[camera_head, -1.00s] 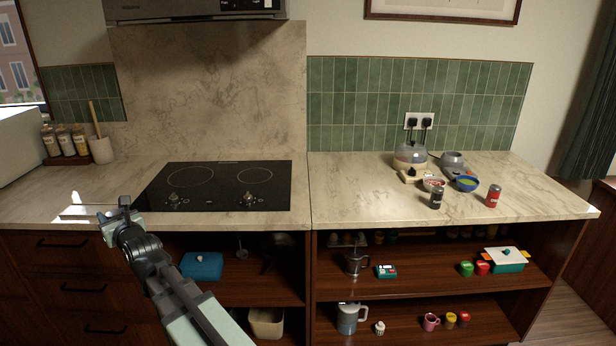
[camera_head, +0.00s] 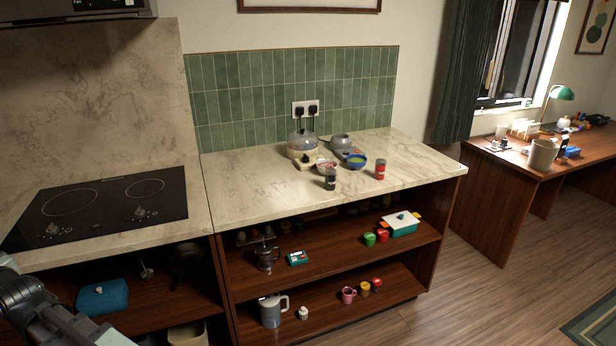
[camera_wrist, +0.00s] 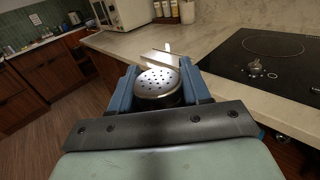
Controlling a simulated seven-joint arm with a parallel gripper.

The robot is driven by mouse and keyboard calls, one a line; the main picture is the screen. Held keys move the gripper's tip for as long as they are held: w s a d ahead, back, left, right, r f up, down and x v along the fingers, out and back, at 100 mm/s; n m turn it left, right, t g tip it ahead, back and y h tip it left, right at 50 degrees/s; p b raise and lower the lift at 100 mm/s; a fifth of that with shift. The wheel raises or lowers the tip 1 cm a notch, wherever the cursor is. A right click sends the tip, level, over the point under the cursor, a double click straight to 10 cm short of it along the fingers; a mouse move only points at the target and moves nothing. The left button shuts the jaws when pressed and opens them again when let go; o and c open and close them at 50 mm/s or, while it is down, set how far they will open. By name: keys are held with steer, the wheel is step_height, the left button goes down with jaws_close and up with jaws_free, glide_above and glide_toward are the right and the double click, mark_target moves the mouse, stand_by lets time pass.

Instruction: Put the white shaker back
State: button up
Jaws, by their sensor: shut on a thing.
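In the wrist view, my gripper (camera_wrist: 158,90) is shut on a shaker (camera_wrist: 157,82). Its round metal top with small holes faces the camera. Its body is mostly hidden between the blue fingers, so its colour is not clear. It is held near the front edge of the counter (camera_wrist: 215,38), left of the cooktop. In the head view my gripper is outside the picture. A black shaker (camera_head: 330,182) and a red shaker (camera_head: 380,171) stand upright on the right counter. A small white item (camera_head: 302,313) stands on the bottom shelf.
A blender base (camera_head: 303,147), a grey appliance (camera_head: 341,143) and bowls stand behind the counter shakers. The cooktop (camera_head: 100,205) is at left. The open shelves (camera_head: 335,270) hold a metal jug (camera_head: 272,312), a mug (camera_head: 348,295) and jars. The counter's front right is clear.

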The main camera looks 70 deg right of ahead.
steer(key=d+m+h, duration=0.3)
steer(key=d+h, duration=0.2)
steer(key=d, duration=2.5)
steer(key=s+d+m+g+h, duration=0.1)
steer(key=s+d, duration=0.3)
steer(key=d, duration=0.5)
steer(key=s+d+m+g+h, duration=0.15)
steer(key=s+d, duration=0.25)
steer(key=d, duration=0.5)
steer(key=s+d+m+h, duration=0.15)
steer(key=s+d, duration=0.25)
steer(key=d, duration=0.5)
steer(key=s+d+m+g+h, duration=0.2)
steer(key=s+d+g+h, duration=0.15)
steer(key=s+d, duration=1.8)
steer(key=s+d+m+g+h, duration=0.2)
steer(key=s+d, duration=0.6)
steer(key=s, duration=0.4)
steer(key=s+d+m+g+h, duration=0.1)
steer(key=s+d+h, duration=0.1)
steer(key=s+d, duration=0.8)
steer(key=shift+y, duration=0.25)
steer(key=shift+s+a+f, duration=0.45)
steer(key=shift+f, duration=1)
steer(key=shift+s+a+f, duration=0.45)
steer(key=shift+s+f, duration=0.05)
steer(key=shift+f, duration=0.95)
steer(key=shift+s+a+f, duration=0.45)
steer(key=shift+f, duration=1)
steer(key=shift+f, duration=0.1)
